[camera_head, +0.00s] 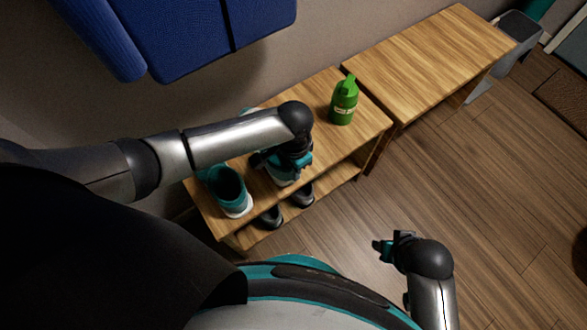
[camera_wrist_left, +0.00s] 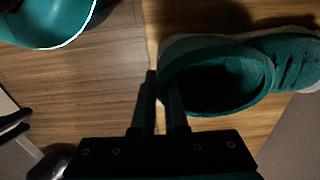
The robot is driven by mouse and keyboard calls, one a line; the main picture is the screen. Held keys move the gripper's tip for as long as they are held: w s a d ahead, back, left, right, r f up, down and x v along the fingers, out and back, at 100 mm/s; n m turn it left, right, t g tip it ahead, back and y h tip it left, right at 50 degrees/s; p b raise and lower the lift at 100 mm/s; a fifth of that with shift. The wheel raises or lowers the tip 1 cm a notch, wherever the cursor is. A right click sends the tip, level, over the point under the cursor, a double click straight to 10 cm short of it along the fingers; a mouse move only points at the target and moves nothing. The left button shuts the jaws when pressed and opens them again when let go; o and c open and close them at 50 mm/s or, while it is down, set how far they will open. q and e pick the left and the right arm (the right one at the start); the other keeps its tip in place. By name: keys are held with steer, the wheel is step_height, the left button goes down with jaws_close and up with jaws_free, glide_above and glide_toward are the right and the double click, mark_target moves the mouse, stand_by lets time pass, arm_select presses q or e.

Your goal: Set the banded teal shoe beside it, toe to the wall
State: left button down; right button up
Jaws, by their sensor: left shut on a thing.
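A teal shoe (camera_head: 283,178) with a pale sole is under my left gripper (camera_head: 272,162) on the bench top. In the left wrist view the same shoe (camera_wrist_left: 232,82) lies with its collar at my fingers (camera_wrist_left: 165,108) and its laced part to the right. My left gripper is shut on the collar's edge. I cannot tell if the sole touches the wood. A second teal shoe (camera_head: 230,190) stands to the left on the bench, partly behind my left arm. I can make out no band on either shoe. My right gripper (camera_head: 385,247) is over the floor, away from both shoes.
The wooden bench (camera_head: 340,82) stands along the wall, with a green bottle (camera_head: 344,101) to the right on it. Dark shoes (camera_head: 302,195) are on its lower shelf. A second wooden bench (camera_head: 430,62) adjoins. A blue padded thing (camera_head: 200,35) is at upper left.

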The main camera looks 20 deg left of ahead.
arm_select(q)
steer(key=shift+f, duration=0.1)
steer(key=c, duration=0.9)
jaws_free()
steer(key=shift+c, duration=0.2)
arm_select(e)
steer(key=shift+r, duration=0.1)
arm_select(q)
steer(key=shift+r, duration=0.2)
step_height(320, 180, up, 8)
steer(key=p, duration=0.4)
steer(key=shift+r+p, duration=0.15)
steer(key=shift+p, duration=0.2)
steer(key=shift+r+p, duration=0.85)
steer(key=shift+r, duration=0.95)
arm_select(e)
steer(key=s+d+f, duration=0.4)
steer(key=s+f, duration=0.3)
steer(key=f, duration=0.4)
steer(key=shift+d+g, duration=0.15)
steer(key=shift+g, duration=0.25)
